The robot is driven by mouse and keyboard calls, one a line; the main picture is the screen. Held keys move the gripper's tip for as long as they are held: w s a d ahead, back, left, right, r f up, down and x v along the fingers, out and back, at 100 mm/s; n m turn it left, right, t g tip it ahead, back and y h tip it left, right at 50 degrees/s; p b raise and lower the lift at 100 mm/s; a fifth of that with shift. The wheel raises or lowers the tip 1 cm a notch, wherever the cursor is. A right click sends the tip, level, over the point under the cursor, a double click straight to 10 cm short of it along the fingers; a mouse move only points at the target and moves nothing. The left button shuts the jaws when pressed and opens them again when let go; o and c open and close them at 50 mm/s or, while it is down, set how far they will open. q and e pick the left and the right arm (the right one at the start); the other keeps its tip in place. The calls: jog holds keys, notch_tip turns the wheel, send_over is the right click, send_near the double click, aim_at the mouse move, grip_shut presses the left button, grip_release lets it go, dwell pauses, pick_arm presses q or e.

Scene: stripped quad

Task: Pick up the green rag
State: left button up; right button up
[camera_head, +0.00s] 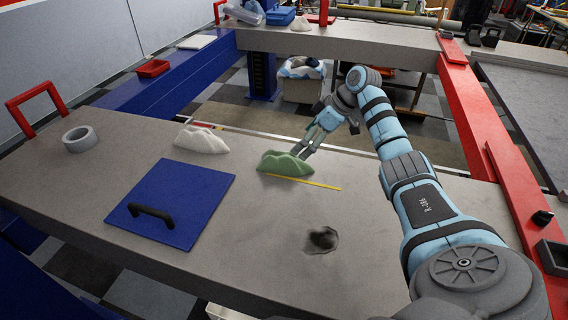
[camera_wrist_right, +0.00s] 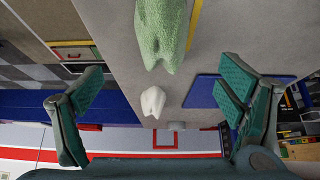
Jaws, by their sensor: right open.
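The green rag (camera_head: 286,163) lies crumpled on the grey tabletop near its far edge in the head view. It also shows at the top of the right wrist view (camera_wrist_right: 162,28), beyond and between the spread fingers. My right gripper (camera_head: 304,150) is at the rag's upper right side, with its fingers just behind the rag. In the right wrist view the right gripper (camera_wrist_right: 155,100) is open with nothing between its fingers. I cannot tell from the head view whether a fingertip touches the rag. My left gripper is not in view.
A white rag (camera_head: 202,139) lies left of the green one, a yellow strip (camera_head: 304,182) in front. A blue panel with a black handle (camera_head: 170,203), a tape roll (camera_head: 80,139) and a dark stain (camera_head: 322,239) are on the grey table (camera_head: 260,260). A red rail (camera_head: 520,200) runs at right.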

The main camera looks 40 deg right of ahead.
aim_at(289, 154)
jog(key=x, duration=0.9)
jog(key=shift+w+a+f, duration=0.1)
jog(key=shift+a, duration=0.2)
jog(key=c, duration=1.4)
